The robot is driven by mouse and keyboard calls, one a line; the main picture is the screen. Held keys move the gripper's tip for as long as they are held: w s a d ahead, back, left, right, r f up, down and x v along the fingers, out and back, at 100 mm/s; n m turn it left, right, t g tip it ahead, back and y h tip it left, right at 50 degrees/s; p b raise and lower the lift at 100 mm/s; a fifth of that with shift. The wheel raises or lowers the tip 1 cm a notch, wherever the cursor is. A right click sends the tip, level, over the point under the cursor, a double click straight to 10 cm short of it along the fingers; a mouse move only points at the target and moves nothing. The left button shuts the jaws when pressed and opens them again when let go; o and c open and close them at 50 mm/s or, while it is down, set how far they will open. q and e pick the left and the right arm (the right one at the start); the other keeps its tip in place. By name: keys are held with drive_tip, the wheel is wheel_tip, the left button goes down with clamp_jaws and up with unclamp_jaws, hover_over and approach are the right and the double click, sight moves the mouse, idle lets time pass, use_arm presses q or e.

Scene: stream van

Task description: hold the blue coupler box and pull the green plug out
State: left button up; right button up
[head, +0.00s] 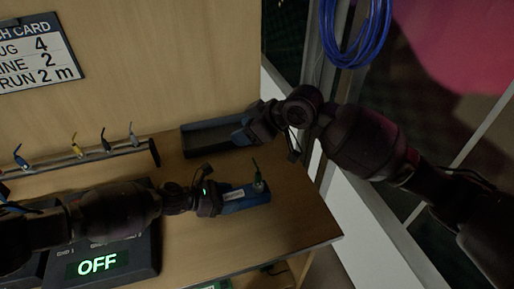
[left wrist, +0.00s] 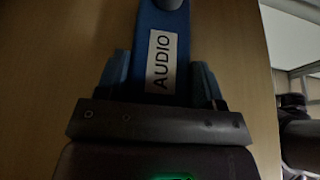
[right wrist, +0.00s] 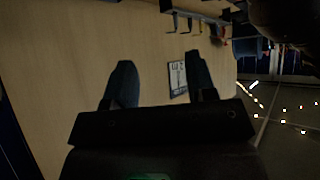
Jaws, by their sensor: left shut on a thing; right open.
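The blue coupler box (head: 246,197) lies on the table near its right end. The left wrist view shows its label "AUDIO" (left wrist: 161,62). The green plug (head: 257,177) stands up from the right end of the box, with a grey body at its base; only a grey round part (left wrist: 169,4) shows at the top edge of the left wrist view. My left gripper (head: 222,200) is shut on the box, a finger on each side. My right gripper (head: 244,133) is open and empty, up and behind the box, near a dark tray. Its fingers also show in the right wrist view (right wrist: 157,85).
The dark tray (head: 186,143) sits at the back of the table. A dark unit reading "OFF" (head: 97,264) is at front left. Blue cable (head: 352,50) hangs at upper right. The table's right corner is clear.

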drive_tip(key=w+a+m+g+h, duration=0.1)
drive_tip(key=a+m+h, duration=0.1)
drive_tip(key=a, duration=0.1)
drive_tip(key=m+g+h, duration=0.4)
drive_tip(key=m+h, duration=0.2)
drive_tip(key=m, duration=0.4)
hover_over(258, 172)
drive_tip(key=w, duration=0.1)
drive_tip(key=f, duration=0.5)
drive_tip(key=shift+a, duration=0.25)
drive_tip(key=shift+s+d+m+h, duration=0.2)
drive_tip(key=shift+d+m+h, duration=0.1)
drive_tip(key=shift+m+h, duration=0.2)
wheel_tip(258, 172, down, 12)
drive_tip(key=shift+r, duration=0.1)
clamp_jaws()
